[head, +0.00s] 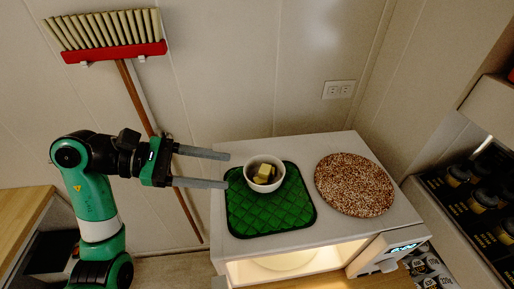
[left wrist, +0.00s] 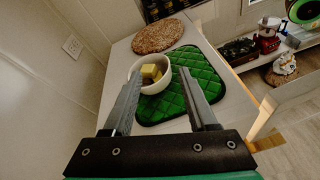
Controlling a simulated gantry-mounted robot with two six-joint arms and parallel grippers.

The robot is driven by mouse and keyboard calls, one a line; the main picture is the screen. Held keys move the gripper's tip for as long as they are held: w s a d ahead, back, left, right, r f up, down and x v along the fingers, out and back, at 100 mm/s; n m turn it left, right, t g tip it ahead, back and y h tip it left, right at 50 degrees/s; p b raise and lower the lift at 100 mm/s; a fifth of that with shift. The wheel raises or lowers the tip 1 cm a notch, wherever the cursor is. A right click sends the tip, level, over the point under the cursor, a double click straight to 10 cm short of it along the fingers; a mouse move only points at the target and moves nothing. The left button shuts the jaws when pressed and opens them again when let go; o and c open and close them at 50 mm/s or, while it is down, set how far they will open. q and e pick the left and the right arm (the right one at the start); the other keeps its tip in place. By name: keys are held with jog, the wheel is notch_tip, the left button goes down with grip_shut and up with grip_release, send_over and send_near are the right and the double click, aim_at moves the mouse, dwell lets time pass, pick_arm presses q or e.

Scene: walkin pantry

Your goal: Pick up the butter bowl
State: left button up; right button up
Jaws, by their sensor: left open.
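The butter bowl (head: 264,174) is a small white bowl with yellow butter pieces in it. It stands upright on a green quilted mat (head: 270,215) on top of a white microwave. My left gripper (head: 228,170) is open, with its two long grey fingers pointing right at the bowl. The fingertips are just left of the bowl and appear apart from it. In the left wrist view the bowl (left wrist: 150,76) shows beyond the open fingers (left wrist: 158,77), nearer the left one, which overlaps its lower edge. My right gripper is not in view.
A round speckled brown mat (head: 354,184) lies right of the green mat. The microwave (head: 330,146) has a lit interior and its door at the front. A broom (head: 115,40) hangs on the wall behind my left arm. A dark shelf with jars (head: 470,180) stands at the right.

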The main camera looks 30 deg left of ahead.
aim_at(264, 189)
pick_arm(q)
jog(key=shift+w+a+f+y, duration=0.15)
jog(key=shift+a+f+y, duration=0.15)
jog(key=shift+a+f, duration=0.35)
jog(key=shift+f, duration=0.1)
jog(key=p+x, duration=0.1)
jog(key=x, duration=0.2)
jog(key=p+x, duration=0.1)
jog(key=x, duration=0.2)
jog(key=shift+s+d, duration=0.25)
jog(key=shift+d, duration=0.05)
jog(key=p+x, duration=0.1)
jog(key=x, duration=0.1)
jog(key=p+x, duration=0.1)
jog(key=x, duration=0.2)
jog(key=shift+s+d+f, duration=0.1)
jog(key=shift+s+f, duration=0.05)
jog(key=shift+f, duration=0.15)
jog(key=shift+d+f, duration=0.1)
grip_shut()
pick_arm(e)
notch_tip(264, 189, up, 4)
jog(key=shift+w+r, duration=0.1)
